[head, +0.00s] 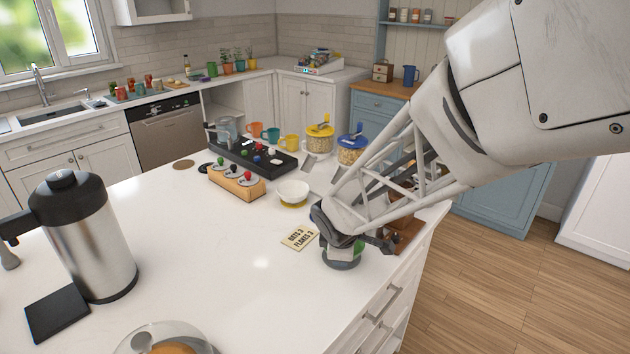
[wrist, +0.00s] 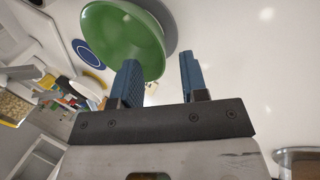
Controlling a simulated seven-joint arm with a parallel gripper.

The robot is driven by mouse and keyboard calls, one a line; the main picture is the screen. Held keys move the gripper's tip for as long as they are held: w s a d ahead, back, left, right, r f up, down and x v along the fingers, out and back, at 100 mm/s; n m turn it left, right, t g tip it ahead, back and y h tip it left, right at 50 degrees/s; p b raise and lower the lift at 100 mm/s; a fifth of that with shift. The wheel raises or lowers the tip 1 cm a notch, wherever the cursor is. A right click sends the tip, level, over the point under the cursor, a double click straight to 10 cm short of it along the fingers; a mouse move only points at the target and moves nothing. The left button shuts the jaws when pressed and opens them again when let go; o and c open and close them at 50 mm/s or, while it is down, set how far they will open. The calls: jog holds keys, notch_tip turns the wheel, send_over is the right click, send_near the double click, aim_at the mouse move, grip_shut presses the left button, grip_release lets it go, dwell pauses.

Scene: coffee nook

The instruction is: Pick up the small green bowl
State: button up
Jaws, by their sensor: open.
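The small green bowl (wrist: 120,35) fills the upper left of the wrist view. In the head view the bowl (head: 342,263) stands near the counter's right edge, mostly hidden beneath my gripper (head: 345,240). My gripper is open, its two blue fingers pointing toward the bowl in the wrist view (wrist: 158,66). The left finger overlaps the bowl in the picture and the right finger is past its right rim, so part of the rim shows between them. I cannot tell whether a finger touches the bowl.
A card reading oats and flakes (head: 299,238) lies left of the bowl. A white bowl (head: 293,191) and a wooden block with knobs (head: 237,184) stand farther back. A large steel jug (head: 90,240) is at left. The counter between is clear.

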jog(key=shift+x, duration=1.9)
jog(key=shift+c, duration=0.4)
grip_shut()
